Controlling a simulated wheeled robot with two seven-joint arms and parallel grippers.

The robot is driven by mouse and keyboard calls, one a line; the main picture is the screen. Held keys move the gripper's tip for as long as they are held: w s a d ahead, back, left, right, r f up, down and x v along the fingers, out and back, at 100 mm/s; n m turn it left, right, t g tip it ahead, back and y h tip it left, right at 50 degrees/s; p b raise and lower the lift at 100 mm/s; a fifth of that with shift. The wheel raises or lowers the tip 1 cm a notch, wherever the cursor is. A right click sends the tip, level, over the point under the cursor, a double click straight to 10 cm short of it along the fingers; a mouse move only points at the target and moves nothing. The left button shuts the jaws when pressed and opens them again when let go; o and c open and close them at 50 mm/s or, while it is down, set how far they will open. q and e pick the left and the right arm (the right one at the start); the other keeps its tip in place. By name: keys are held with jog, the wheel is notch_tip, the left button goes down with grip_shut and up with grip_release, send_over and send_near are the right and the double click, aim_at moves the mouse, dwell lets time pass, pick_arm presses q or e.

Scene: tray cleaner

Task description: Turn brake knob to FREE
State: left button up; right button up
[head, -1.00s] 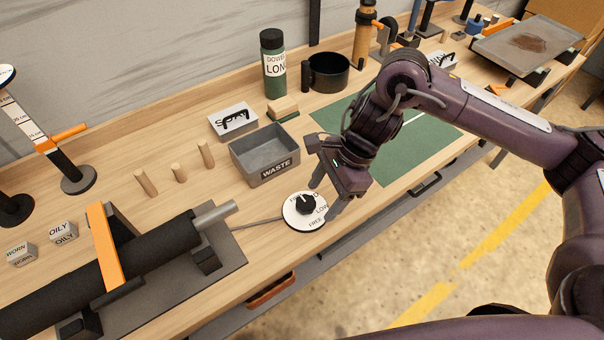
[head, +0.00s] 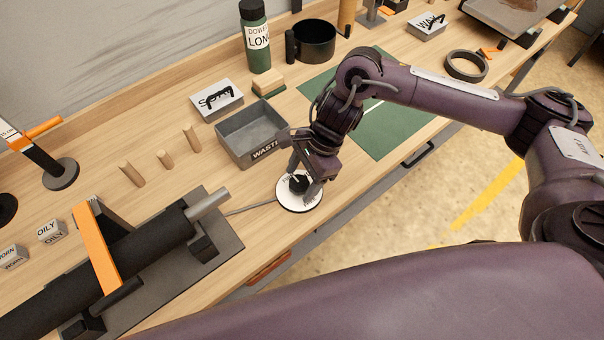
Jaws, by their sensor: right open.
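The brake knob is a black knob (head: 299,182) on a round white dial (head: 289,203) at the front edge of the bench. My right gripper (head: 302,184) is over the dial with its jaws open, one finger on each side of the knob. I cannot tell whether the fingers touch it. The gripper hides much of the dial's lettering, so the knob's setting cannot be read. A thin rod (head: 250,208) runs from the dial to the roller stand. My left gripper is not in view.
A grey WASTE bin (head: 236,151) stands just behind the dial. A black roller (head: 150,255) with an orange strap (head: 97,245) lies at the left. A green mat (head: 385,140) is behind my right arm. Wooden pegs (head: 164,160) stand left of the bin.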

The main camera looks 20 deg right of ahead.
jog(key=c, duration=1)
jog(key=shift+o, duration=0.2)
